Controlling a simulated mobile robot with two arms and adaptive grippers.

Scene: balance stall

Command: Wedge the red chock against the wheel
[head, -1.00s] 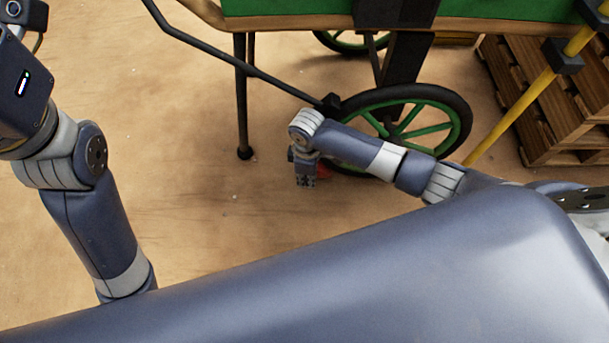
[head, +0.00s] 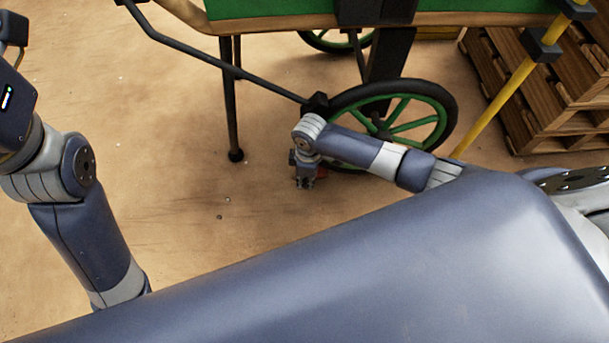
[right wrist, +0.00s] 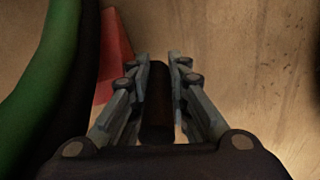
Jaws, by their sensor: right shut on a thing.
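The wheel (head: 357,101) has a black tyre and a green rim with spokes, under a green cart. My right gripper (head: 305,184) is low beside the wheel's near left side. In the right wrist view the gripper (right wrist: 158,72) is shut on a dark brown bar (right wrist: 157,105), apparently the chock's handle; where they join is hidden. The red chock (right wrist: 116,50) shows left of the fingers, between them and the dark tyre (right wrist: 84,75). Its contact with the tyre cannot be made out. In the head view only a sliver of red shows.
The cart's dark leg (head: 229,100) stands on the floor left of the wheel, with a dark handle bar (head: 215,62) slanting above. A yellow pole (head: 495,103) and wooden pallets (head: 525,100) are at the right. The sandy floor (head: 190,190) at left is mostly clear.

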